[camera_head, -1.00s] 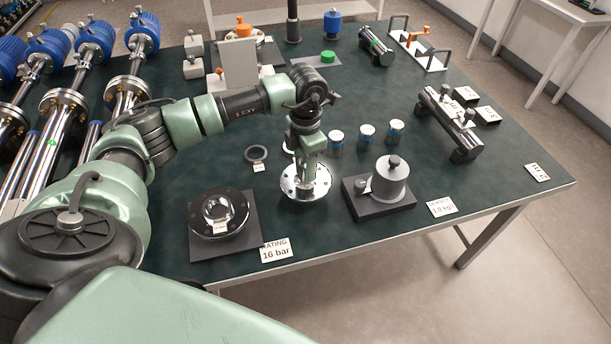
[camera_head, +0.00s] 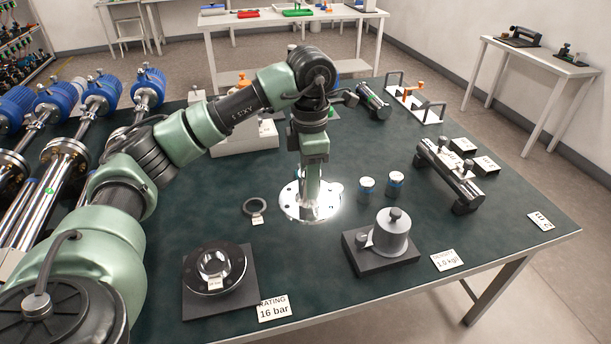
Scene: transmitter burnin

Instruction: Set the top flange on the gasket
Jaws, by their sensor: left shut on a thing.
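The silver round flange (camera_head: 328,205), with bolt holes around its rim, is in the middle of the head view. My left gripper (camera_head: 311,196) points down and is shut on it at its middle; its fingertips are hard to make out. The flange looks raised above the dark green table. A dark ring (camera_head: 255,207) with a small tag lies on the table just left of the flange. At the front left, a dark disc with a shiny dome (camera_head: 214,265) sits on a black square plate. I cannot tell which dark part is the gasket. My right gripper is out of view.
A black block with a grey cylindrical weight (camera_head: 396,232) stands front right of the flange. Two small cans (camera_head: 366,187) stand behind it, and a black clamped cylinder (camera_head: 450,175) lies farther right. A "16 bar" card (camera_head: 273,308) is at the front edge. Blue-capped assemblies fill the left.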

